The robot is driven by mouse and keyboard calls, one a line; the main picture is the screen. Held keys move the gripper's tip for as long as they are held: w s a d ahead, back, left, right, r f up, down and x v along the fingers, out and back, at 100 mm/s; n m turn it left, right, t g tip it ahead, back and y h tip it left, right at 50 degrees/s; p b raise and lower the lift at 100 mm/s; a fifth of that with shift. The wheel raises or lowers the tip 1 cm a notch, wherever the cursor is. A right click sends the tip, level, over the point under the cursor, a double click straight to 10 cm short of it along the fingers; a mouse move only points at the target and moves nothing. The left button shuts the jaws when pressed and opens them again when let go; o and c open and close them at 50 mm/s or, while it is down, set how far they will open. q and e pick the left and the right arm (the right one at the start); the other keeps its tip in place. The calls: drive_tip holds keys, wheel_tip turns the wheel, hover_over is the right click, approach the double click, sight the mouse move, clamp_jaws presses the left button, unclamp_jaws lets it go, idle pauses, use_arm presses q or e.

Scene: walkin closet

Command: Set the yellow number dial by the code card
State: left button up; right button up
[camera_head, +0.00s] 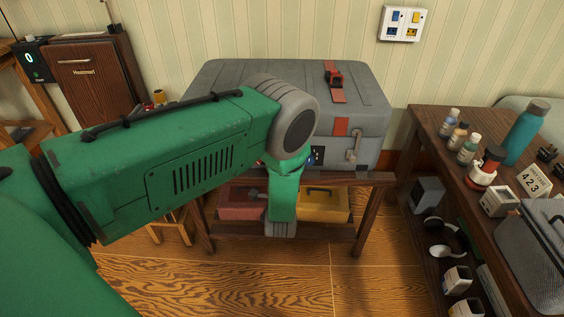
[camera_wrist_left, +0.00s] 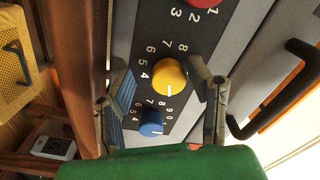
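The yellow dial (camera_wrist_left: 171,77) is on a dark panel (camera_wrist_left: 135,55) of the grey case (camera_head: 225,85). Its white mark points down in the left wrist view; numbers 4 to 8 show around its left and top, others are hidden. My left gripper (camera_wrist_left: 158,72) is open, with one finger on each side of the yellow dial; I cannot tell whether they touch it. A blue dial (camera_wrist_left: 151,122) is below and a red dial (camera_wrist_left: 204,2) above. The code card (camera_head: 535,181) on the right table reads 4 2 3. My right gripper is out of view.
The case stands on a wooden stand (camera_head: 375,179) with a red box (camera_head: 240,204) and a yellow box (camera_head: 322,206) below. The right table (camera_head: 428,120) holds bottles and a teal flask (camera_head: 525,130). A black handle (camera_wrist_left: 290,90) is right of the gripper.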

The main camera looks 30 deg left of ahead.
use_arm(q)
drive_tip(key=shift+a+r, duration=0.1)
drive_tip(key=shift+r, duration=0.1)
drive_tip(key=v, duration=1.2)
drive_tip(key=shift+f, duration=0.1)
